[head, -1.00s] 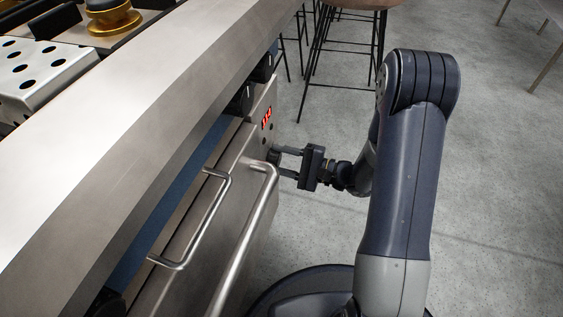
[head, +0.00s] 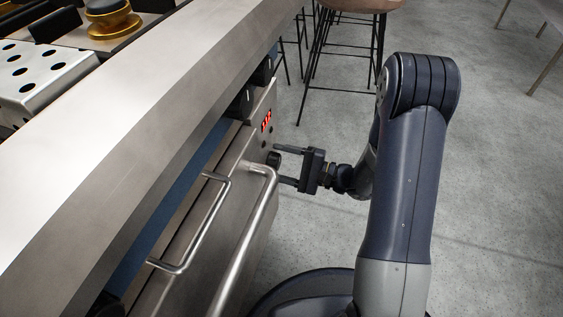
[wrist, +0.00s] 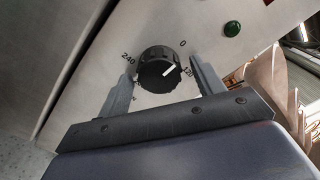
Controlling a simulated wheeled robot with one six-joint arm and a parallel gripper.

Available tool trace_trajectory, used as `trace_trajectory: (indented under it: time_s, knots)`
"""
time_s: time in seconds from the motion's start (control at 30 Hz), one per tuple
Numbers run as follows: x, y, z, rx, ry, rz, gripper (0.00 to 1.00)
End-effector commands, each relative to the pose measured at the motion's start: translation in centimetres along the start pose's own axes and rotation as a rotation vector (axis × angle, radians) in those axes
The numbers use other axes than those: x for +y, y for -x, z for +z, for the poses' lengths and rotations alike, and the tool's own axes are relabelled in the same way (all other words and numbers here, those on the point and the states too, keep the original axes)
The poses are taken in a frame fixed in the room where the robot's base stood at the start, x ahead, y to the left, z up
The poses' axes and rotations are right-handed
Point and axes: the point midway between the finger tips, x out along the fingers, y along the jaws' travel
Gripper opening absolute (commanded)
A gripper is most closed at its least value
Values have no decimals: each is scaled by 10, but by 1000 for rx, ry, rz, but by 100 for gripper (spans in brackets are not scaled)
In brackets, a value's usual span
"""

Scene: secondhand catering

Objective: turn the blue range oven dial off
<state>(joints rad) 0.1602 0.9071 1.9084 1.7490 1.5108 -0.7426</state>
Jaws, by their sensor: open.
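The oven dial (wrist: 155,77) is a round black knob with a white pointer line, on the steel front panel of the blue range (head: 170,205). In the wrist view the pointer leans right and slightly up, towards the side between the "0" and a number reading about 120; it is not on the 0. The dial also shows in the head view (head: 273,159) as a small dark knob. My gripper (head: 279,164) is open, with one finger on each side of the dial; in the wrist view (wrist: 162,86) gaps show between fingers and knob.
The oven door's bar handle (head: 245,240) runs close to my lower finger. More black knobs (head: 243,101) sit under the counter edge.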

Motion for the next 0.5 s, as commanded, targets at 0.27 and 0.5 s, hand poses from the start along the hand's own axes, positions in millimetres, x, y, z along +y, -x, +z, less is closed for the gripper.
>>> trace_trajectory:
  time_s: [0.27,0.5]
  knots:
    - [-3,36,0,6,-1,-2,64]
    - [-2,78,0,5,-1,-3,64]
